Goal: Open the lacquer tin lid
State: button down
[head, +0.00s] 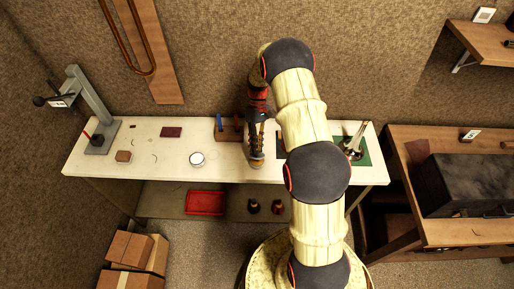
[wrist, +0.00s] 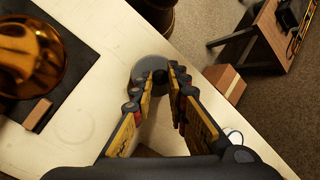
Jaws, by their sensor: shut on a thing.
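The lacquer tin shows in the wrist view as a small pale cylinder with a round grey lid (wrist: 147,66) on the white bench top. My gripper (wrist: 161,77) points down at it, and its fingertips are closed together over the lid, shut on a small dark part at its middle. I cannot tell whether the lid is raised off the tin. In the head view my gripper (head: 257,163) is over the front middle of the bench, and the tin is hidden beneath it.
The white bench (head: 155,165) holds a grey stand (head: 95,115), a white round dish (head: 197,159) and a green mat (head: 362,157). A brass piece (wrist: 30,55) is close beside the gripper in the wrist view. A red tray (head: 205,203) is on the lower shelf.

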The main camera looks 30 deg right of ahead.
jog(key=shift+w+d+g+y, duration=0.25)
jog(key=shift+w+g+y, duration=0.1)
jog(key=shift+g, duration=0.15)
jog(key=shift+r, duration=0.1)
jog(key=c, duration=1.8)
grip_release()
jog(key=shift+o, duration=0.3)
notch_tip(320, 180, up, 10)
